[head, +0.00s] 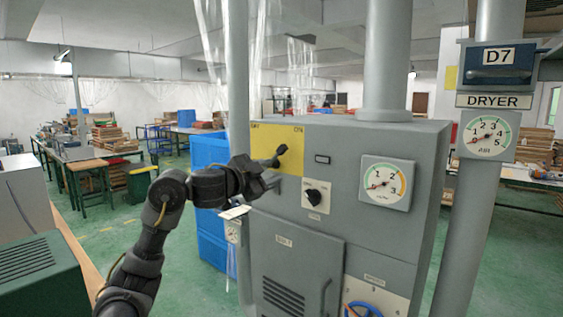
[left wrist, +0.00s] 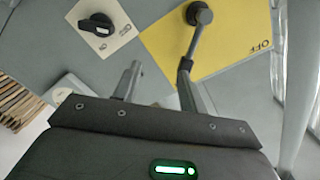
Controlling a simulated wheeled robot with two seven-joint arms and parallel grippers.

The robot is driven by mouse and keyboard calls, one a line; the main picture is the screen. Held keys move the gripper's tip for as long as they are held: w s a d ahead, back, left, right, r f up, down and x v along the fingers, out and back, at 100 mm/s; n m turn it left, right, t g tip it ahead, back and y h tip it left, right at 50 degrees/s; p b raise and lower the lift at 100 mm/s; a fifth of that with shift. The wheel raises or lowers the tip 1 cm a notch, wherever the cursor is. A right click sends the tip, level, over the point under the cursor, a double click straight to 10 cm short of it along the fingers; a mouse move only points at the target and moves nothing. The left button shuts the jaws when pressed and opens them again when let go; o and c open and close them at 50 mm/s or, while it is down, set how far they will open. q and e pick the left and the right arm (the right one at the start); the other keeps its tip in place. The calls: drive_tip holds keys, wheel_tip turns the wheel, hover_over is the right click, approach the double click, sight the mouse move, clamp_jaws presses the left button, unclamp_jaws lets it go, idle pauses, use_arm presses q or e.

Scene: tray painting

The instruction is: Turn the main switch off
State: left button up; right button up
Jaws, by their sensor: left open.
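The main switch is a dark lever (head: 273,159) on a yellow plate (head: 290,167) on the grey cabinet's front. The plate is marked OFF at its upper left and ON at its upper right. In the left wrist view the lever (left wrist: 194,40) has a round dark end at the top, and its other end reaches down to the right finger's tip. My left gripper (head: 268,181) is at the plate's lower part, open; its two fingers (left wrist: 160,70) stand apart. I cannot tell whether the finger touches the lever. My right gripper is out of view.
A black rotary knob (head: 313,196) sits on a small pale plate close to the right of my gripper. A pressure gauge (head: 387,184) is further right, and a blue handwheel (head: 363,309) is below. A grey post (head: 238,80) rises left of the cabinet.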

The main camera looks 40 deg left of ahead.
use_arm(q)
approach(280, 150)
drive_tip(key=w+p, duration=0.3)
drive_tip(key=w, duration=0.6)
drive_tip(key=shift+w, duration=0.35)
drive_tip(key=shift+w+a+f, duration=0.1)
drive_tip(key=shift+w, duration=0.4)
clamp_jaws()
